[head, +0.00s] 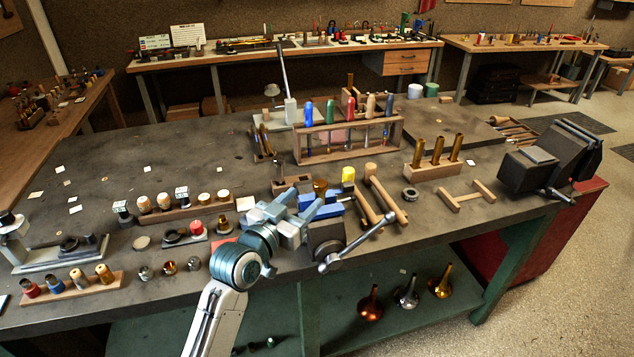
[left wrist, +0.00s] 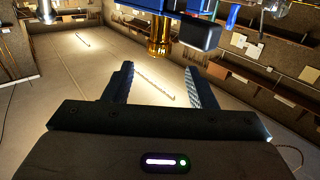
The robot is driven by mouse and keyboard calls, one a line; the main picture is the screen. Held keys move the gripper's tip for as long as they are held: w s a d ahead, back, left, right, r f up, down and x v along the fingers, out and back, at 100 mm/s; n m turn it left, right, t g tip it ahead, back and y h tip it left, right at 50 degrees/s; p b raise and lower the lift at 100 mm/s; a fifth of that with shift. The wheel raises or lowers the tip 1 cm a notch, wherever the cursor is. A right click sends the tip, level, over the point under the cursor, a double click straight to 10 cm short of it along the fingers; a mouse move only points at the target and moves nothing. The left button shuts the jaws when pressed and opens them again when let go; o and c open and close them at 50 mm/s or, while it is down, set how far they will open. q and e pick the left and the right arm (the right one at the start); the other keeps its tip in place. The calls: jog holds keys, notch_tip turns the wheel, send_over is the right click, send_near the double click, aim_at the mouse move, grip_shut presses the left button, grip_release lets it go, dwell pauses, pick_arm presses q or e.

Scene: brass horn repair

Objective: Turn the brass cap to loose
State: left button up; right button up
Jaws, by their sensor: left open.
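The brass cap (head: 320,187) shows in the head view as a small brass cylinder by blue blocks (head: 334,207) near the bench's front edge. In the left wrist view a knurled brass cylinder (left wrist: 160,36), which looks like the same cap, shows below a blue part (left wrist: 150,7). My left gripper (head: 315,209) is over the blue blocks. Its two fingers (left wrist: 159,70) are spread and empty in the left wrist view, with the brass cylinder ahead of the gap, apart from them. How the cap is seated is partly hidden by the gripper. My right gripper is not in view.
A vise with a metal lever (head: 357,241) stands at the front edge, right of my gripper. Wooden mallets (head: 385,195) lie to the right. A screwdriver rack (head: 348,138) stands behind. A block with brass tubes (head: 433,170) stands right. The left rear bench top (head: 110,160) is mostly free.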

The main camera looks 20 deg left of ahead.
aim_at(321, 183)
pick_arm(q)
jog(key=p+x, duration=0.1)
jog(key=x, duration=0.2)
jog(key=shift+w+d+r, duration=0.15)
jog(key=shift+w+d, duration=0.05)
jog(key=shift+w, duration=0.15)
jog(key=p+x, duration=0.1)
jog(key=x, duration=0.2)
jog(key=shift+w+d, duration=0.1)
jog(key=shift+w, duration=0.5)
jog(key=shift+c, duration=0.4)
jog(key=c, duration=0.9)
jog(key=n+y+p, duration=0.1)
jog(key=y+p, duration=0.1)
jog(key=p, duration=0.2)
jog(key=shift+d+n+t+y, duration=0.1)
jog(key=shift+n+t+y, duration=0.2)
jog(key=shift+n+y, duration=0.1)
jog(key=shift+n+y+p, duration=0.6)
jog(key=shift+y+p, duration=0.4)
jog(key=shift+p, duration=0.1)
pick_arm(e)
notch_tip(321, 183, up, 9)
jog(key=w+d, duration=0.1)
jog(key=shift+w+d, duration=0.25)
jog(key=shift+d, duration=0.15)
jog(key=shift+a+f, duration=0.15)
